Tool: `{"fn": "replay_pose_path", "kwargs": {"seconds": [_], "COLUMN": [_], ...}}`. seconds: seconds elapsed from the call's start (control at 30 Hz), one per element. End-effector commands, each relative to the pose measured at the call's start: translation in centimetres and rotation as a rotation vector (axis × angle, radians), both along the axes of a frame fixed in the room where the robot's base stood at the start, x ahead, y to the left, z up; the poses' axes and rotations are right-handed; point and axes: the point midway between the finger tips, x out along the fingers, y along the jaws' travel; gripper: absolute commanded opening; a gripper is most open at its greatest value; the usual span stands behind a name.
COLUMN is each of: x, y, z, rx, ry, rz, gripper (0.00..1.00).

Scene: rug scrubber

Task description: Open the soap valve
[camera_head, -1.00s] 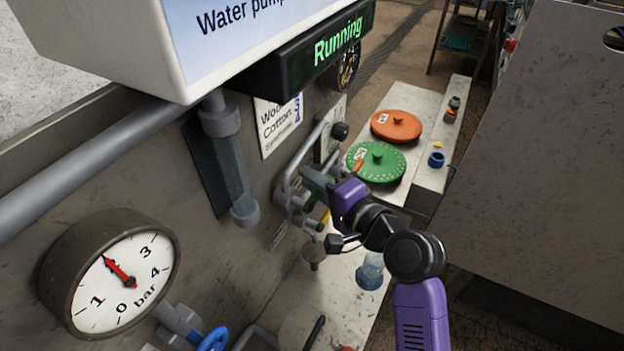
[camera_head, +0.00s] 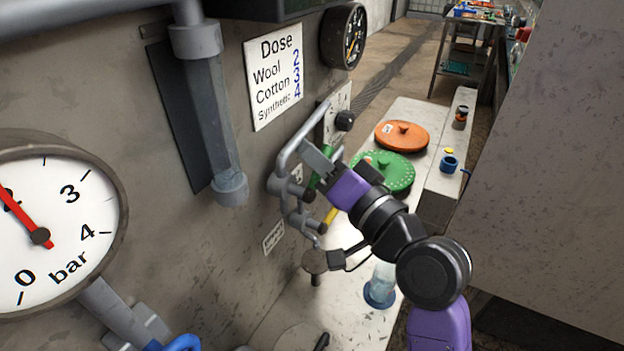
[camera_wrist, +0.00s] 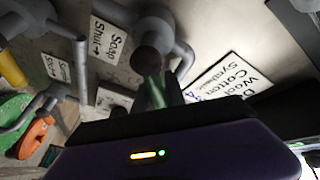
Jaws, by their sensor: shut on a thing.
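The soap valve has a green handle (camera_head: 315,181) on the grey pipework at the wall. In the wrist view the green handle (camera_wrist: 156,92) sits below a round pipe fitting, beside a label reading "Soap Shut" (camera_wrist: 107,40) with an arrow. My gripper (camera_head: 322,166) is shut on the green handle. The fingers hide part of the handle, and its exact angle is hard to tell. A second valve with a yellow handle (camera_head: 331,216) sits just below, apart from my gripper.
Grey pipes (camera_head: 290,150) surround the handle closely. A dose sign (camera_head: 273,75) and a pressure gauge (camera_head: 55,225) are on the wall. Green (camera_head: 398,172) and orange (camera_head: 402,135) lids sit on the bench behind. A clear cylinder with a blue base (camera_head: 380,290) stands below my arm.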

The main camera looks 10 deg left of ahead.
Motion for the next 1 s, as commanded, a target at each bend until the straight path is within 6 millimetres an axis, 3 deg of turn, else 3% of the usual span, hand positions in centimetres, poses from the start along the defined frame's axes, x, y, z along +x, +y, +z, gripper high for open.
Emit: {"fn": "replay_pose_path", "kwargs": {"seconds": [0.03, 0.6, 1.0], "x": [-0.1, -2.5, -3.9], "y": [-0.1, 0.8, 1.3], "z": [-0.8, 1.1, 1.9], "rx": [-0.016, -0.187, -0.272], "ry": [-0.045, -0.513, -0.744], "rz": [-0.003, -0.002, 0.000], "gripper": [0.00, 0.00, 0.00]}}
